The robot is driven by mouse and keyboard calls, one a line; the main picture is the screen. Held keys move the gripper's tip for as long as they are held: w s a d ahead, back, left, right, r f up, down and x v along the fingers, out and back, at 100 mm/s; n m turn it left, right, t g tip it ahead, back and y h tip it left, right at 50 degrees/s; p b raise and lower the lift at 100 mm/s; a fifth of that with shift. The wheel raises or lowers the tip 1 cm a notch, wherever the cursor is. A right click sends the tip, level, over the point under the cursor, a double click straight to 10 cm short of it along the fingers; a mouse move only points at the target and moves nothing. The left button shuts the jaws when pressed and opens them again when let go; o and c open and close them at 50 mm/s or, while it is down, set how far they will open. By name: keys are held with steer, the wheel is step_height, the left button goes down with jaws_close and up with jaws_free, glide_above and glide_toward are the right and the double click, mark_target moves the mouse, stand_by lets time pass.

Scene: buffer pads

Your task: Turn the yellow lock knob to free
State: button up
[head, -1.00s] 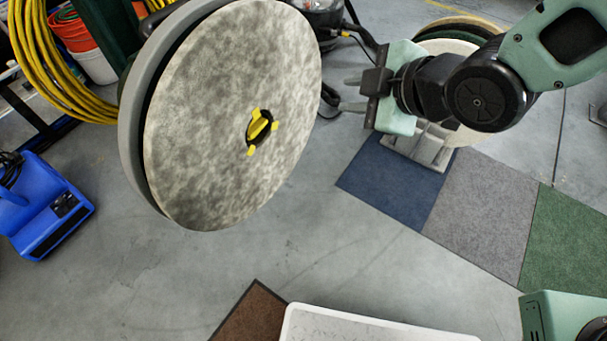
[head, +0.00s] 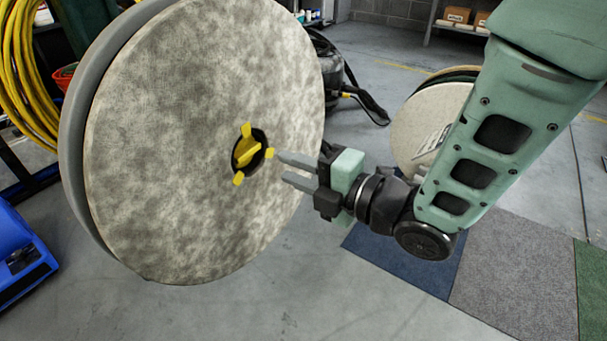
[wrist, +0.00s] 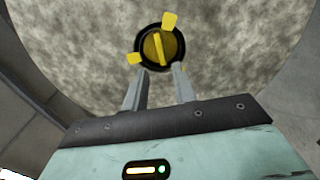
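The yellow lock knob (head: 248,153) sits in a dark round recess at the middle of a large, mottled grey buffer pad (head: 180,130). It has a raised bar across it and yellow tabs around it. In the wrist view the knob (wrist: 158,46) is just beyond my fingertips, its bar close to upright and tilted slightly. My gripper (head: 283,170) points at the knob from the right. The two grey fingers (wrist: 160,70) are apart with nothing between them, and I see no contact with the bar.
More pads (head: 425,125) stand behind my arm. Blue, grey and green carpet tiles (head: 515,270) lie on the floor at right. A blue machine (head: 22,258) and coiled yellow hose (head: 25,75) are at left. A black vacuum (head: 335,75) stands behind the pad.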

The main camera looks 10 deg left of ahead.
mark_target(251, 154)
steer(key=shift+x, duration=4.25)
steer(key=shift+c, duration=0.4)
steer(key=shift+b, duration=0.3)
jaws_close()
